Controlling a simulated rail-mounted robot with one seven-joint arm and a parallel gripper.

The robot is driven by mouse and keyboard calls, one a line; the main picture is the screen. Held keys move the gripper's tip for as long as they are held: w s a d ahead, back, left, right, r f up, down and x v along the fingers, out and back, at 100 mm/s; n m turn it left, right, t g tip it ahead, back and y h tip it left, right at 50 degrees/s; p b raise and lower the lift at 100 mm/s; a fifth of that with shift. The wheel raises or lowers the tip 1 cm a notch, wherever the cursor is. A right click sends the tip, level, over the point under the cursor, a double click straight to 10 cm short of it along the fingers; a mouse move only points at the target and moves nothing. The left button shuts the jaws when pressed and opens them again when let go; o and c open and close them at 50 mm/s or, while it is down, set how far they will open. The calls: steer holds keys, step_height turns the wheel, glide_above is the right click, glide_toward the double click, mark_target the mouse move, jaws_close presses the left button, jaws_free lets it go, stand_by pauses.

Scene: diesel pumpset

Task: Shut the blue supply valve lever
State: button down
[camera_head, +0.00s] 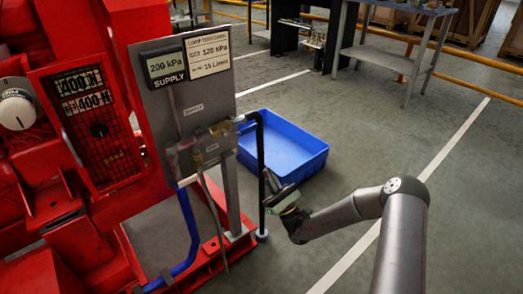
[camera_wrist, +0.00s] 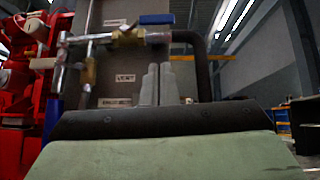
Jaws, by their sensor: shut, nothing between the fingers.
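A steel panel (camera_head: 195,100) carries a row of small pipes and valves (camera_head: 205,145) at its lower part. In the wrist view a short blue lever (camera_wrist: 157,19) lies roughly level beside a brass valve body (camera_wrist: 128,38), above a VENT label (camera_wrist: 124,77). A blue upright piece (camera_wrist: 53,114) hangs at the left; I cannot tell whether it is a lever or the hose. My gripper (camera_head: 270,182) is right of and below the valves, apart from them. Its two grey fingers (camera_wrist: 159,85) are together and empty, below the blue lever in the wrist picture.
A black upright pipe (camera_head: 261,160) stands between the panel and my gripper. A blue tray (camera_head: 318,157) sits on the floor behind. A blue hose (camera_head: 189,230) runs down to the red base (camera_head: 210,260).

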steer(key=w+a+r+m+t+h+b, duration=0.1)
steer(key=w+a+r+b, duration=0.3)
steer(key=r, duration=0.5)
steer(key=shift+w+a+r+m+h, duration=0.15)
steer(key=shift+a+r+m+h, duration=0.25)
steer(key=shift+m+h, duration=0.2)
steer(key=shift+r, duration=0.1)
